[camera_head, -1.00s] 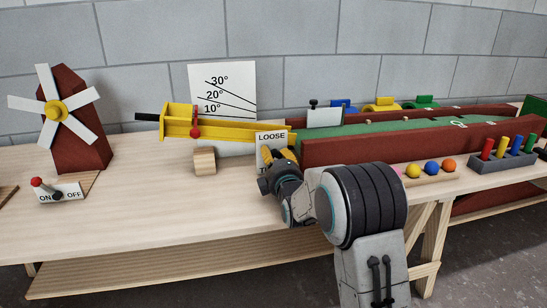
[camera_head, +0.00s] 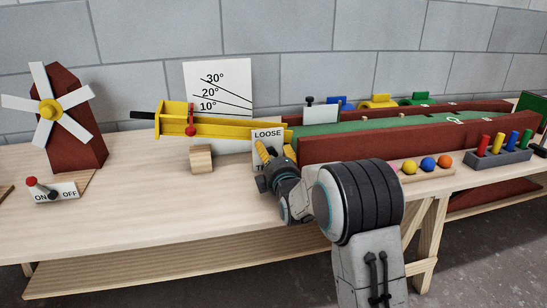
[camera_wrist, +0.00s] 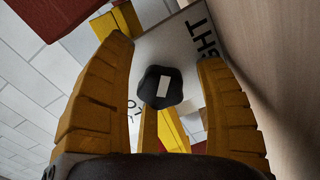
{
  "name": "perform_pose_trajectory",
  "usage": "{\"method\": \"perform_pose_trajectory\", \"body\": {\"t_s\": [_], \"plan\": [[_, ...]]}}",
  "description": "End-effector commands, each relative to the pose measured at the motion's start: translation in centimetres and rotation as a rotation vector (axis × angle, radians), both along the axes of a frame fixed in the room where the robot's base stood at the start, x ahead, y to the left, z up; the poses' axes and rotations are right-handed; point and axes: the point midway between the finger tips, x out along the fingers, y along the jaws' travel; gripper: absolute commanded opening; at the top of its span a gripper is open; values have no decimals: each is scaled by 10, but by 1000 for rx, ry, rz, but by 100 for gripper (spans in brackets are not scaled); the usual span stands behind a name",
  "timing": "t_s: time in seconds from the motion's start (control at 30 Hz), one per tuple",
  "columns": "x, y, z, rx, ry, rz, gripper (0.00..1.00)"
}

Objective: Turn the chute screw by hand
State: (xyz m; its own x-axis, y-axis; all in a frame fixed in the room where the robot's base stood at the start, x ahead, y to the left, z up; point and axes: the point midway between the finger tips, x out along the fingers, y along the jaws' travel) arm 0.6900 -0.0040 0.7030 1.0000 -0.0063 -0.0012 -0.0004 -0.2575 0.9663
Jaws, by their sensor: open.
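The chute screw's black lobed knob (camera_wrist: 160,87) with a white mark stands out from a white LOOSE/TIGHT plate (camera_wrist: 192,62) in the wrist view. My gripper (camera_wrist: 166,55) is open, with yellow ribbed fingers on either side of the knob and visible gaps between. A yellow piece shows below the knob. In the head view my gripper (camera_head: 275,152) is in front of the LOOSE plate (camera_head: 268,134) and hides the knob. The yellow chute (camera_head: 215,127) slopes down to the right before the angle board (camera_head: 218,88), marked 10°, 20° and 30°.
A wooden block (camera_head: 201,159) stands left of my gripper. A red-walled green lane (camera_head: 385,143) runs to the right. A ball rack (camera_head: 425,168) and peg tray (camera_head: 500,157) are at right. A windmill (camera_head: 65,115) and ON/OFF switch (camera_head: 45,191) are at left.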

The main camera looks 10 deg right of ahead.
Motion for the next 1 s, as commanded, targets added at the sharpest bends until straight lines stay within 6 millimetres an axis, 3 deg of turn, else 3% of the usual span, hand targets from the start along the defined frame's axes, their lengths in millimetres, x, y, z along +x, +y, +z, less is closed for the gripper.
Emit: {"method": "perform_pose_trajectory", "body": {"t_s": [0.27, 0.7, 1.0], "plan": [[-17, 1, 1, 0, 0, 1, 65], [-83, 0, 0, 0, 1, -2, 65], [-113, -1, 0, 0, 1, -3, 65]]}}
